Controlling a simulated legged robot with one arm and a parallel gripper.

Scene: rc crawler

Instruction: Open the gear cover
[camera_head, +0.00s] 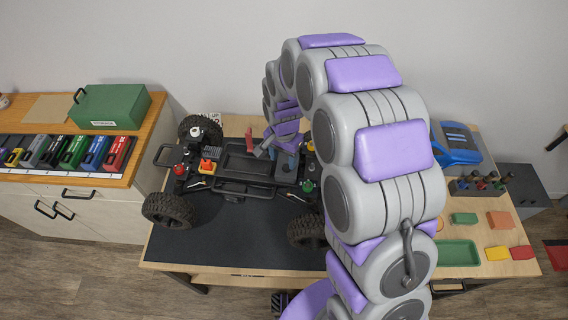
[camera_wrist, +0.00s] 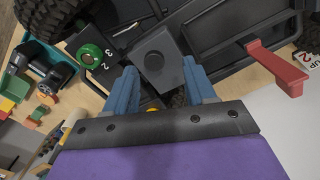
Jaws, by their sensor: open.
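The crawler (camera_head: 235,170) stands on a dark mat, with several large black tyres showing. In the wrist view, a dark grey box-like part with a round boss (camera_wrist: 160,62), which looks like the gear cover, sits on the chassis. My gripper (camera_wrist: 160,82) is open, with its blue fingers to either side of this part. I cannot tell whether they touch it. In the head view my gripper (camera_head: 284,148) points down over the right part of the chassis, and my arm hides part of the crawler there.
A red lever (camera_wrist: 278,66) rises to the right in the wrist view, and a green knob (camera_wrist: 90,56) with numbers sits left. A side counter (camera_head: 150,125) holds a green toolbox (camera_head: 110,106).

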